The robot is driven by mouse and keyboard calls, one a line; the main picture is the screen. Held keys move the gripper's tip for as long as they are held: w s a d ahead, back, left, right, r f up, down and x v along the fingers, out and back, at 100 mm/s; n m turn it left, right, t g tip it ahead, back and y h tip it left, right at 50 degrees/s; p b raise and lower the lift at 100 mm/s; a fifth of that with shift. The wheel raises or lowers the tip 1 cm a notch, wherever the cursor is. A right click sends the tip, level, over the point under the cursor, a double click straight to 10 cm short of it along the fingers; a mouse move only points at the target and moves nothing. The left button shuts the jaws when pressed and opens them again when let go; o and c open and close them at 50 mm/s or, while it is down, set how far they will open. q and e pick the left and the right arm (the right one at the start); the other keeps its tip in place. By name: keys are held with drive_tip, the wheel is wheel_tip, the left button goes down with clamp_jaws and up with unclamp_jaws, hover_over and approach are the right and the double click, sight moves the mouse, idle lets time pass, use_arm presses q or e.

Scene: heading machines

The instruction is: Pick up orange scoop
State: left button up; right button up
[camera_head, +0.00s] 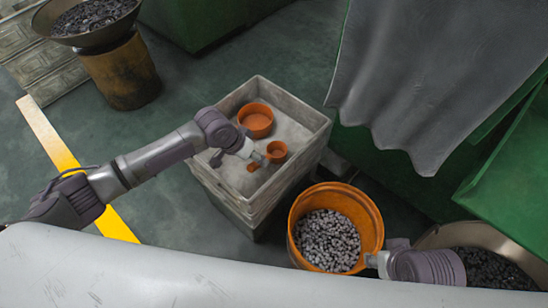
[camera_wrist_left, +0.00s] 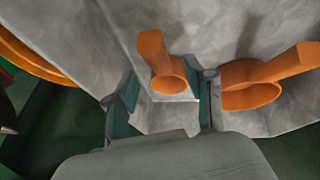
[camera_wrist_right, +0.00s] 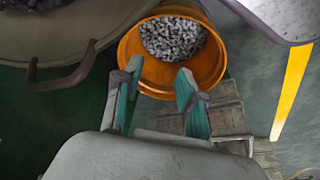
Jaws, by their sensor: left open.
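A small orange scoop (camera_head: 277,149) and a larger orange scoop (camera_head: 256,121) lie in a pale grey crate (camera_head: 318,128). In the left wrist view the small scoop (camera_wrist_left: 152,47) shows its round cup between my fingertips, and the larger scoop (camera_wrist_left: 250,96) lies right of the right finger. My left gripper (camera_head: 262,160) is over the crate, open, right by the small scoop; contact cannot be told. My left fingers also show in the left wrist view (camera_wrist_left: 165,98), apart. My right gripper (camera_wrist_right: 157,88) is open and empty at the rim of an orange bucket.
The orange bucket (camera_head: 295,225) of small metal parts stands right of the crate. A metal pan (camera_head: 520,248) of dark parts is farther right. A grey cloth (camera_head: 430,80) hangs over green machinery (camera_head: 400,165).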

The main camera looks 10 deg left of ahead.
use_arm(q)
drive_tip(key=shift+w+d+f, duration=0.1)
drive_tip(key=shift+f, duration=0.2)
drive_tip(key=b+x, duration=0.2)
drive_tip(key=x, duration=0.2)
drive_tip(key=shift+w+d+f, duration=0.1)
drive_tip(key=shift+w+f, duration=0.1)
drive_tip(key=shift+f, duration=0.15)
use_arm(e)
drive_tip(key=w+a+r+t, duration=0.1)
drive_tip(key=w+r+t, duration=0.1)
drive_tip(key=w, duration=0.3)
drive_tip(key=w+a+r+t+y, duration=0.1)
drive_tip(key=w+a+r+t, duration=0.1)
drive_tip(key=w+t, duration=0.2)
drive_tip(key=shift+w+a+r+t+y, duration=0.25)
drive_tip(key=shift+w+a+t+y, duration=0.05)
drive_tip(key=shift+w, duration=0.6)
use_arm(q)
drive_tip(key=shift+c, duration=0.2)
clamp_jaws()
